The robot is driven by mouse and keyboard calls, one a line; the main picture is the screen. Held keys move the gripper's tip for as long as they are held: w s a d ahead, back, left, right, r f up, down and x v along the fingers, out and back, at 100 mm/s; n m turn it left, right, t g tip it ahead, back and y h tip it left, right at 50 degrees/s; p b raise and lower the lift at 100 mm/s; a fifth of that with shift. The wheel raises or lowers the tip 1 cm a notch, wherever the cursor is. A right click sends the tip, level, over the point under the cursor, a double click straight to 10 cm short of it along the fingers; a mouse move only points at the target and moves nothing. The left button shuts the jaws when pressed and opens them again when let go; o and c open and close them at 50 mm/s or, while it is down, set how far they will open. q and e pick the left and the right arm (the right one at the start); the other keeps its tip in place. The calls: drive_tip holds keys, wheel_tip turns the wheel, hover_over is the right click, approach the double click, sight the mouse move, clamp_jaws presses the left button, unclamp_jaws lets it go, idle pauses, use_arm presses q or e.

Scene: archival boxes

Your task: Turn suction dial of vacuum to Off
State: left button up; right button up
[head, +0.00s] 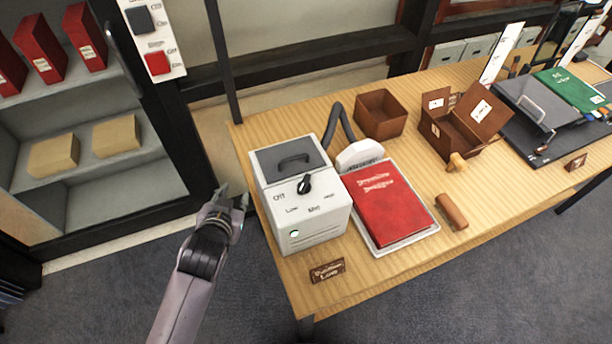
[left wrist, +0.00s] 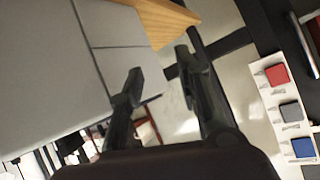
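The vacuum (head: 312,216) is a white box with a grey lid at the left end of the wooden table. Its black suction dial (head: 304,185) sits on the sloped front, with Off, Low, Med and another label around it. The dial's pointer tilts up and to the right, away from the Off label at its left. My left gripper (head: 232,194) is just left of the vacuum, apart from the dial, open and empty. In the left wrist view, its two fingers (left wrist: 160,83) are spread, with the vacuum's pale side (left wrist: 50,70) at the left. My right gripper is not in view.
A red book (head: 385,203) lies on a white tray beside the vacuum, with a hose nozzle (head: 359,155) behind it. Brown boxes (head: 381,113) stand farther back. A switch panel (head: 150,38) is on the shelf post at the upper left. A small plaque (head: 327,270) lies in front.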

use_arm(q)
drive_tip(key=w+d+r+m+t+h, duration=0.25)
drive_tip(key=w+d+r, duration=0.2)
drive_tip(key=r, duration=0.45)
drive_tip(key=w+d+r+m+t+h, duration=0.1)
drive_tip(key=w+d+r+t, duration=0.35)
drive_tip(key=r, duration=0.35)
drive_tip(key=d+r+m+t+h, duration=0.1)
drive_tip(key=d+r+m+h, duration=0.65)
drive_tip(key=r, duration=0.35)
drive_tip(key=s+d+r+m+g+h, duration=0.55)
drive_tip(key=d+m+g+h, duration=0.2)
drive_tip(key=m+h, duration=0.25)
drive_tip(key=s+d+m+g+y, duration=0.1)
drive_tip(key=s+d+m+g, duration=0.8)
drive_tip(key=m+g, duration=0.55)
drive_tip(key=m+t+y, duration=0.2)
drive_tip(key=y, duration=1.8)
approach(306, 178)
drive_tip(key=f+p, duration=0.6)
drive_tip(key=f, duration=0.1)
drive_tip(key=shift+s+d+f, duration=0.1)
drive_tip(key=shift+s, duration=0.1)
drive_tip(key=shift+f, duration=0.7)
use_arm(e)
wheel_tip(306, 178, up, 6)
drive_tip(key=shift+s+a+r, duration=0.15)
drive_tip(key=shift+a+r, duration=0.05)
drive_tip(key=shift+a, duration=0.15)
